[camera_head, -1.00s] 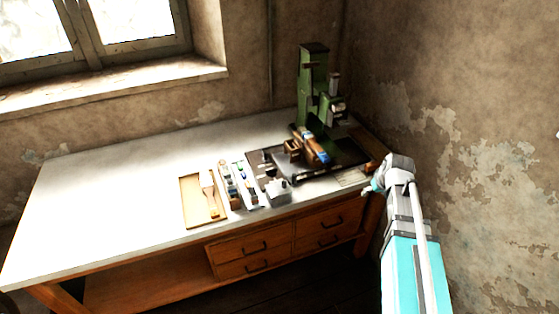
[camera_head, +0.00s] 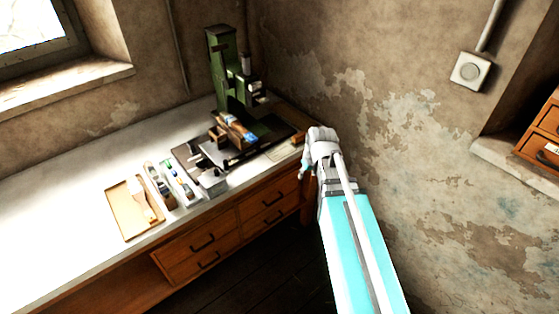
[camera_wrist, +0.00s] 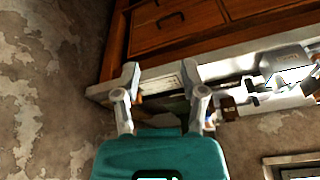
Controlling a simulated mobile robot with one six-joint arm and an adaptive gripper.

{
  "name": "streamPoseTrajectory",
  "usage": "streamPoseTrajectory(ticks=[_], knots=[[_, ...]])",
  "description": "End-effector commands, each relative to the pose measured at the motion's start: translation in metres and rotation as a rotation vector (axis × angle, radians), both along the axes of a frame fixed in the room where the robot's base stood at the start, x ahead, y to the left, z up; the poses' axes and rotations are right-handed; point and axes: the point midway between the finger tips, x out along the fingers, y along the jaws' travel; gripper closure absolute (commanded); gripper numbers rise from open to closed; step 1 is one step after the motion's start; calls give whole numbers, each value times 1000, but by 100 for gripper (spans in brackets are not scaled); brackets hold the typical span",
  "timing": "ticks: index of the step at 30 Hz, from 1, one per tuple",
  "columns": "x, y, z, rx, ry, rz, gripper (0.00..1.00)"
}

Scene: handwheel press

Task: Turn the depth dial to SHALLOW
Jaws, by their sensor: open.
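A green press (camera_head: 226,75) stands at the back right corner of the workbench in the head view. A dark base plate (camera_head: 262,137) lies in front of it, with a brown and blue roller-like part (camera_head: 236,128) over it. I cannot make out the depth dial or its SHALLOW mark; the press parts are too small to tell. In the wrist view my gripper (camera_wrist: 163,100) is open and empty, its two fingers apart, with the bench edge beyond them. In the head view my arm hides part of the bench's right end.
The white workbench top (camera_head: 65,190) is clear on the left. A tan tray (camera_head: 115,215) with a brush and several small items stand near its front. Drawers (camera_head: 205,243) are below. A wall switch (camera_head: 469,71) and a wooden drawer box (camera_head: 545,140) are at right.

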Motion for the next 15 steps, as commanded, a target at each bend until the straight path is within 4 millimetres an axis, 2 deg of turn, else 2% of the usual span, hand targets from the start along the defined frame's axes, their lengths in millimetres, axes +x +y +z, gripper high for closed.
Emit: streamPoseTrajectory(ticks=[1,7,11,15], knots=[[-22,-2,-2,-5,37,-29,46],[-88,-10,-6,-40,189,-168,46],[-111,-13,-7,-58,246,-227,46],[-116,-14,-7,-65,264,-247,46]])
